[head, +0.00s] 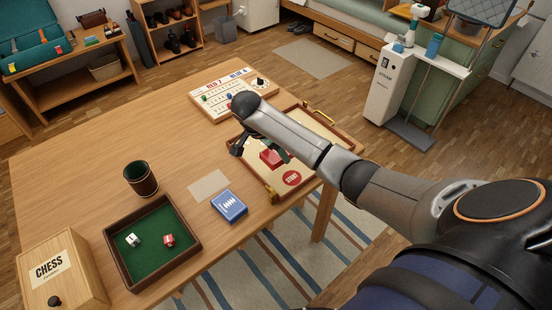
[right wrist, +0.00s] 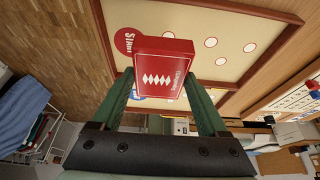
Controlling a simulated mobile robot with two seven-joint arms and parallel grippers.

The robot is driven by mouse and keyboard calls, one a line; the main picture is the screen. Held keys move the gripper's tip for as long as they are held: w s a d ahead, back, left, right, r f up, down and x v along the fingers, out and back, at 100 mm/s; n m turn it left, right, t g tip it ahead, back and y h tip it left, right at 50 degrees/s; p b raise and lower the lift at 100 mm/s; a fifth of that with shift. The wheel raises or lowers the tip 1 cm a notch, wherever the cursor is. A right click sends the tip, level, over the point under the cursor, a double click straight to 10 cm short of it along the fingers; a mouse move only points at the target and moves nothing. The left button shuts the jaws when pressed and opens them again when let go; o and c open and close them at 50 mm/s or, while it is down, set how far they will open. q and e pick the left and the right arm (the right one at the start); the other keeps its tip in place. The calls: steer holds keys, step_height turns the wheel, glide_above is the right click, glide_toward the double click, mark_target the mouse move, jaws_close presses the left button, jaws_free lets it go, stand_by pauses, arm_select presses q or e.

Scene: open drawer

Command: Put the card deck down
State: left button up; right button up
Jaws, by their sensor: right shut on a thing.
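A red card deck (head: 270,159) with a white diamond pattern is over the wooden-framed game board (head: 318,131) near the table's right edge. My right gripper (head: 262,152) reaches in over the board, and its wrist hides part of it. In the right wrist view the red deck (right wrist: 165,62) sits between the two green fingers (right wrist: 162,82), which are shut on it. I cannot tell whether the deck touches the board. A blue card deck (head: 229,206) lies on the table beside a pale blank rectangle (head: 209,186). My left gripper is not in view.
A dice tray (head: 193,221) with two dice, a dark cup (head: 140,178) and a chess box (head: 97,284) stand at the left front. A scoreboard (head: 213,98) lies at the far edge. The table's left middle is clear.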

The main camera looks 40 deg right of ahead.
mark_target(276, 158)
steer(key=shift+w+d+f, duration=0.3)
steer(key=shift+w+f, duration=0.15)
steer(key=shift+f, duration=0.2)
steer(key=shift+w+d+f, duration=0.25)
steer(key=shift+w+f, duration=0.15)
steer(key=shift+f, duration=0.2)
steer(key=shift+f+b, duration=0.5)
steer(key=shift+f, duration=1.05)
steer(key=shift+f, duration=0.1)
steer(key=o, duration=1.3)
steer(key=p+v, duration=0.1)
steer(key=v, duration=1.1)
